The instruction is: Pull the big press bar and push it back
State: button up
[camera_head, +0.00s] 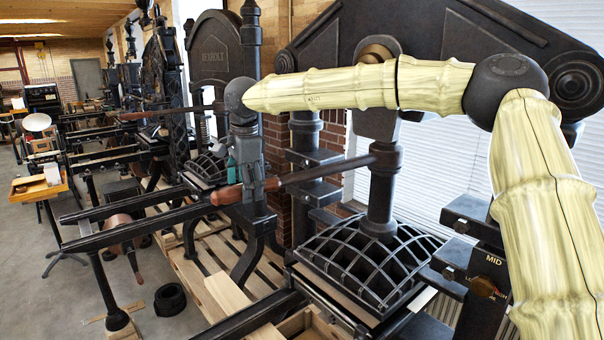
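The big press bar (325,170) is a dark metal bar that runs left from the central column of the nearest press (383,195). It ends in a brown wooden handle (227,195). My gripper (256,190) points down at the bar, just right of the wooden handle. Its fingers overlap the bar in this view, and the bar shows on both sides of them. The small size and overlap hide whether the fingers are closed on it. My pale yellow arm crosses in front of the press's upper frame.
A black ribbed grid plate (367,262) sits below the column. A dial panel marked MID (483,283) is at the lower right. A second wooden handle (122,232) sticks out at the left. Wooden pallets (213,270) lie below. More presses stand behind; the grey floor at left has free room.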

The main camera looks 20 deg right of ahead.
jog(key=shift+d, duration=0.1)
jog(key=shift+r, duration=0.65)
jog(key=shift+s+r, duration=0.15)
jog(key=shift+r, duration=0.4)
jog(key=shift+s+r, duration=0.15)
jog(key=shift+r, duration=0.35)
jog(key=shift+s+r, duration=0.2)
jog(key=shift+r, duration=1.15)
jog(key=shift+s+r, duration=0.15)
jog(key=shift+r, duration=1.2)
